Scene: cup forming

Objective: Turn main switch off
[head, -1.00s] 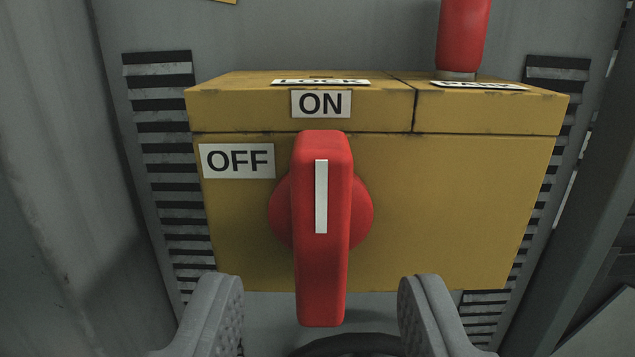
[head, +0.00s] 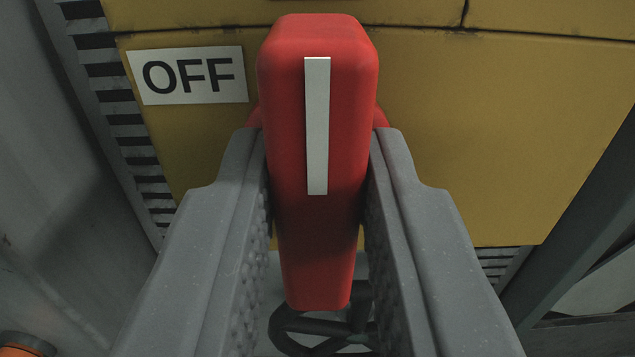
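The main switch is a red rotary handle (head: 318,210) with a white stripe, on a yellow box (head: 480,130). The handle stands vertical, its stripe upright. The OFF label (head: 188,76) is on the box to the upper left of the handle; the ON label is out of view above. My gripper (head: 318,150) has one grey finger on each side of the handle. The fingers are close to its sides, with the right one very near or touching. I cannot tell whether they press on it.
A dark handwheel-like ring (head: 320,330) shows below the handle. Striped vented strips (head: 112,100) run behind the box on the left. A grey frame post (head: 575,230) stands at the right. An orange object (head: 25,345) shows at the lower left corner.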

